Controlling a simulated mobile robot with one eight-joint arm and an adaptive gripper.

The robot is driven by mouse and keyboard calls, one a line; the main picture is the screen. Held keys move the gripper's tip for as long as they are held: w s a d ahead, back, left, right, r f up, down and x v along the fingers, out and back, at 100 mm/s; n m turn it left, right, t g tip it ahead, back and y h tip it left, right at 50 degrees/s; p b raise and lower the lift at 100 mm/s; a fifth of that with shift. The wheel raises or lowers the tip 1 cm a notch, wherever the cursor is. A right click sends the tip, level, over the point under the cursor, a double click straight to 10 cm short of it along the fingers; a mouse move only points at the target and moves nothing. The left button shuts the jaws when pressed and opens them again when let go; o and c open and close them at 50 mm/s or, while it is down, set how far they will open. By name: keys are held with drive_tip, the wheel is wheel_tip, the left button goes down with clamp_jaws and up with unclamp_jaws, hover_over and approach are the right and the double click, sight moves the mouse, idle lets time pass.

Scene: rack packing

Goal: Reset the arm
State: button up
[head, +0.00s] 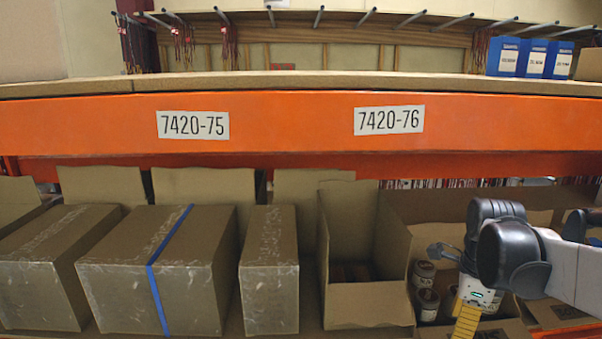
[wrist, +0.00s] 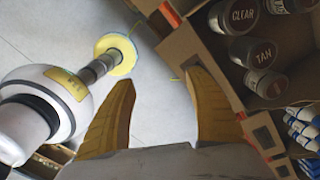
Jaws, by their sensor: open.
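My gripper (wrist: 165,108) shows in the wrist view with its two yellow fingers spread apart and nothing between them. Grey floor shows behind the gap. In the head view my arm comes in from the right, in front of the lower shelf. My gripper there (head: 467,318) points down near the open boxes, with one yellow finger plain to see and the other largely hidden.
An open carton (wrist: 205,45) with cans labelled CLEAR and TAN (wrist: 257,52) stands close to my right finger. Closed cartons (head: 155,270) and an open empty-looking box (head: 368,305) line the shelf under the orange beam (head: 290,122). Blue boxes (head: 535,58) stand above.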

drive_tip(key=s+a+f+n+t+b, duration=0.2)
drive_tip(key=f+n+b, duration=0.5)
drive_tip(key=f+b, duration=0.4)
drive_tip(key=s+a+f+n+t+b, duration=0.2)
drive_tip(key=s+a+f+n+b, duration=0.2)
drive_tip(key=f+b, duration=0.8)
drive_tip(key=s+a+f+n+t+b, duration=0.2)
drive_tip(key=a+f+n+b, duration=0.4)
drive_tip(key=f+n+b, duration=0.5)
drive_tip(key=shift+s+f+n+b, duration=0.4)
drive_tip(key=shift+s+f+b, duration=0.05)
drive_tip(key=shift+s, duration=0.05)
drive_tip(key=shift+o, duration=0.5)
drive_tip(key=shift+f+n+t, duration=0.3)
drive_tip(key=shift+n, duration=0.1)
drive_tip(key=shift+r, duration=0.1)
